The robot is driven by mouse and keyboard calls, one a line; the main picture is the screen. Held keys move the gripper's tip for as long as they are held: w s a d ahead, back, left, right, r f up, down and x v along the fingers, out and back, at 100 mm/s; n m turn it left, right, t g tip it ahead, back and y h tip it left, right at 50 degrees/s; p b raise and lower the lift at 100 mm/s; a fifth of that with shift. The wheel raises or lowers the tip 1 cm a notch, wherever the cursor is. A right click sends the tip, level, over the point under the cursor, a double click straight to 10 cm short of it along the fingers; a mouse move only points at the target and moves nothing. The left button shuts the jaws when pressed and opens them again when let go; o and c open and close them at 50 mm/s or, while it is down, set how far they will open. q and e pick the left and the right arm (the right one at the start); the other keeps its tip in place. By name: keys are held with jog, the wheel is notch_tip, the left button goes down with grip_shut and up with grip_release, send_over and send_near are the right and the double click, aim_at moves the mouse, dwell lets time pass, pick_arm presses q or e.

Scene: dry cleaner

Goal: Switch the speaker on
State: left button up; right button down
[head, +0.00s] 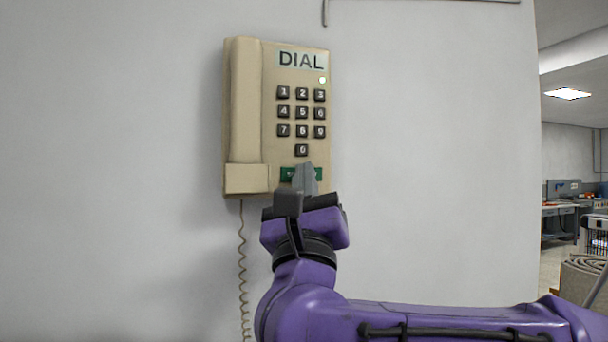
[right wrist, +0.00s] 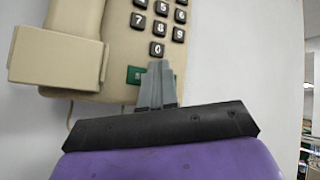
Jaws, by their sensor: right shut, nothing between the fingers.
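A beige wall phone (head: 270,60) with a handset (head: 246,105) on its left side hangs on the wall in the head view. It has a "DIAL" label, black number keys (head: 302,112) and a small bright light (head: 322,80) at the upper right. A green button or plate (head: 287,174) sits below the 0 key. My right gripper (head: 305,172) is shut and empty, its fingertips in front of the green part and hiding its middle. In the right wrist view the fingertips (right wrist: 158,70) overlap the green part (right wrist: 134,75); I cannot tell whether they touch it. My left gripper is not in view.
A coiled cord (head: 243,270) hangs from the phone's lower left. The pale wall (head: 430,120) around the phone is clear. To the right, past the wall's edge, a farther room shows a table (head: 560,208) and equipment.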

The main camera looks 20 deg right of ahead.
jog(key=shift+s, duration=0.1)
jog(key=shift+s+b, duration=0.65)
jog(key=shift+s, duration=0.1)
jog(key=s+b, duration=0.3)
jog(key=s, duration=0.1)
jog(key=shift+s+d, duration=0.15)
jog(key=shift+s, duration=0.25)
